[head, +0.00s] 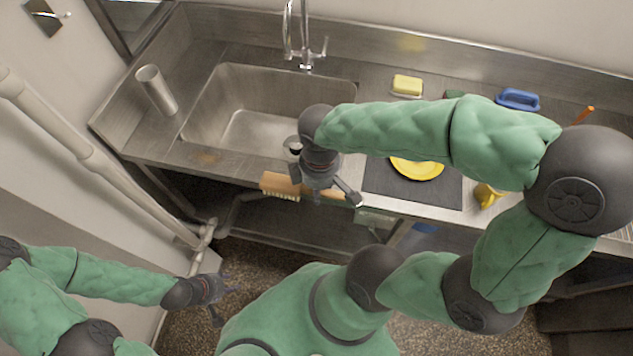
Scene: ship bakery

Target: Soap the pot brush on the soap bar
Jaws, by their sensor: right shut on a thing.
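The pot brush (280,184) has a wooden head with pale bristles facing down and a light wooden handle. My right gripper (325,190) is shut on it and holds it in front of the counter's front edge, below the sink. A yellow block (407,83), which looks like the soap bar, lies on a pale dish at the back of the counter, right of the tap. The brush is well apart from it. My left gripper (226,296) is open and empty, low at the left above the floor. My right gripper hides part of the brush.
The sink (250,125) is empty, with a tap (304,50) behind it. A metal cup (157,90) stands at the left. A yellow plate (417,169) lies on a dark mat (385,185), near a yellow mug (487,195). A blue object (517,98) sits at the back right.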

